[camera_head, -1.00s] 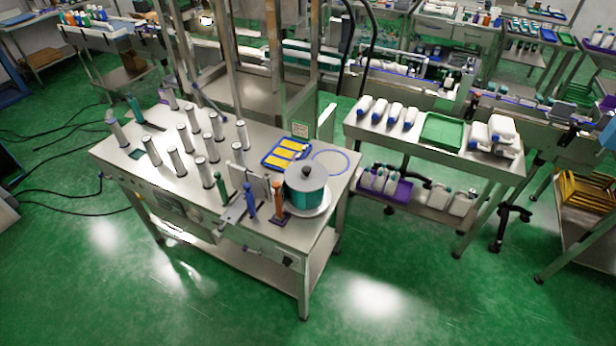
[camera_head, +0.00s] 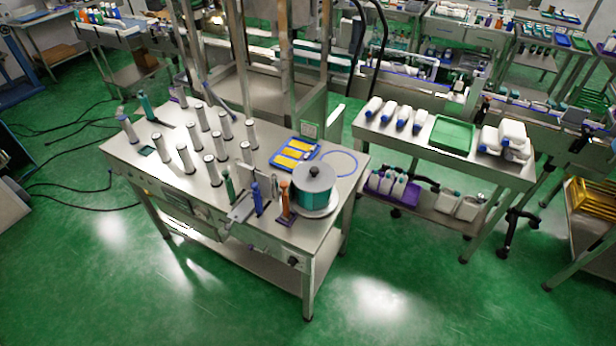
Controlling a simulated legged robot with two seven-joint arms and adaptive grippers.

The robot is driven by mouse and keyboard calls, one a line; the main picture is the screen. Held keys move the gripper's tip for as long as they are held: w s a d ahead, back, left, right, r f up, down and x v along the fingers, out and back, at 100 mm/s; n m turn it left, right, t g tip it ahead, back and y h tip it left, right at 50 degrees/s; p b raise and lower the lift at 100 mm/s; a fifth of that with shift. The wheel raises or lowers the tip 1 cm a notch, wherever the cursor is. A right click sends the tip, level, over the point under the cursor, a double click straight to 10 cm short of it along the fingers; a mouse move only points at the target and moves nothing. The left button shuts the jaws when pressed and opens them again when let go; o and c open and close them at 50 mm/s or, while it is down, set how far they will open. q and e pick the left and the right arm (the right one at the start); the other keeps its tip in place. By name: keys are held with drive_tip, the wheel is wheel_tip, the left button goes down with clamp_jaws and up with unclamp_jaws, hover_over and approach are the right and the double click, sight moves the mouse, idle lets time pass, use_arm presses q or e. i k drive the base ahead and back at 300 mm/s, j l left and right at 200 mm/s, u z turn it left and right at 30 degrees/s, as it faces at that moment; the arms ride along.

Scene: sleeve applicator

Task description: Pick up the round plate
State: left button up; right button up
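A round white plate (camera_head: 318,212) lies on the steel table near its right front corner. Neither of my grippers is in view.
The steel table (camera_head: 250,222) also bears several upright white cylinders (camera_head: 186,158), a blue tray with yellow pieces (camera_head: 295,153), and blue and orange upright tools beside the pot. A side bench (camera_head: 480,172) with white bottles and a green tray (camera_head: 452,135) stands to the right. Green floor in front is clear.

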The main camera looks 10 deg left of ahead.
sight(312, 176)
drive_tip(key=i+l+u, duration=0.1)
drive_tip(key=u, duration=0.4)
drive_tip(key=l+u, duration=0.2)
drive_tip(key=u, duration=0.25)
drive_tip(key=i+l+u, duration=0.1)
drive_tip(key=u, duration=0.4)
drive_tip(key=l+u, duration=0.15)
drive_tip(key=l, duration=0.35)
drive_tip(key=l+u, duration=0.15)
drive_tip(key=l, duration=0.4)
drive_tip(key=l+u, duration=0.15)
drive_tip(key=l, duration=0.35)
drive_tip(key=l+u, duration=0.15)
drive_tip(key=l, duration=0.4)
drive_tip(key=k+l+u, duration=0.15)
drive_tip(key=l, duration=0.35)
drive_tip(key=k+l+u, duration=0.15)
drive_tip(key=l, duration=0.35)
